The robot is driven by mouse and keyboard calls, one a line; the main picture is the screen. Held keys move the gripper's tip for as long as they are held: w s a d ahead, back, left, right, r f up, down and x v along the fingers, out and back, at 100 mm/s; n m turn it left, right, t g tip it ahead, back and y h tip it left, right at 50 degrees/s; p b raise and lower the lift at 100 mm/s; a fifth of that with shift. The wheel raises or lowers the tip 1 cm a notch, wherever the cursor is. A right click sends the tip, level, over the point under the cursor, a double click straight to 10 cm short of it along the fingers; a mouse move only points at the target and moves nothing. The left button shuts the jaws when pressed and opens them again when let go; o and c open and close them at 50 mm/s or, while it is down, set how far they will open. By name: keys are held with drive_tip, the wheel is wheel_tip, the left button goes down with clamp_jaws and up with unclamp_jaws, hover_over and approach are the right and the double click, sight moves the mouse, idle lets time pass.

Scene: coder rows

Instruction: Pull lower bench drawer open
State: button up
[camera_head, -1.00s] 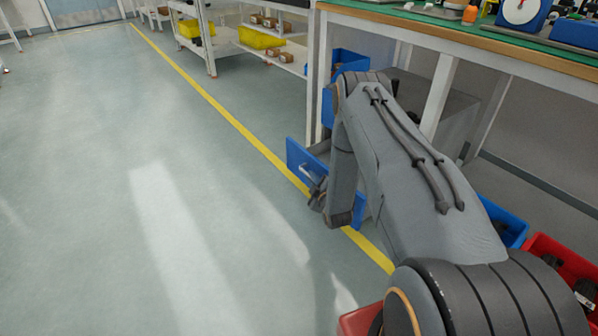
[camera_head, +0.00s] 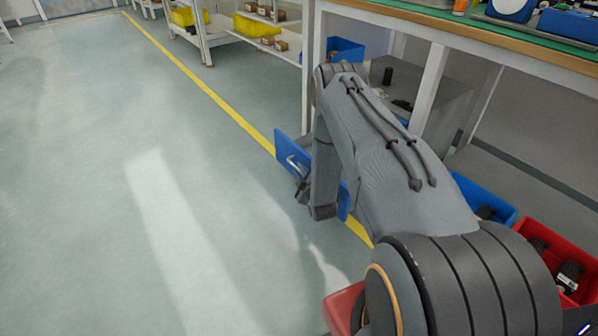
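The lower bench drawer has a blue front (camera_head: 281,149) with a pale bar handle (camera_head: 297,164). It is seen under the workbench (camera_head: 440,62), left of my arm, with its right part hidden behind my forearm. My gripper (camera_head: 301,187) is at the drawer front by the handle, small and dark. My wrist and forearm cover much of it, so I cannot tell whether its fingers are closed on the handle. How far the drawer stands out is partly hidden by my arm.
Blue bins (camera_head: 485,198) and a red bin (camera_head: 552,258) with dark parts stand at the right. White shelves with yellow bins (camera_head: 256,26) stand at the back. A yellow line (camera_head: 215,103) crosses the floor, and the floor to the left is clear.

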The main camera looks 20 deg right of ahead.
drive_tip(key=shift+a, duration=0.1)
drive_tip(key=p+v, duration=0.3)
drive_tip(key=v, duration=0.4)
drive_tip(key=shift+s, duration=0.4)
drive_tip(key=shift+r, duration=0.15)
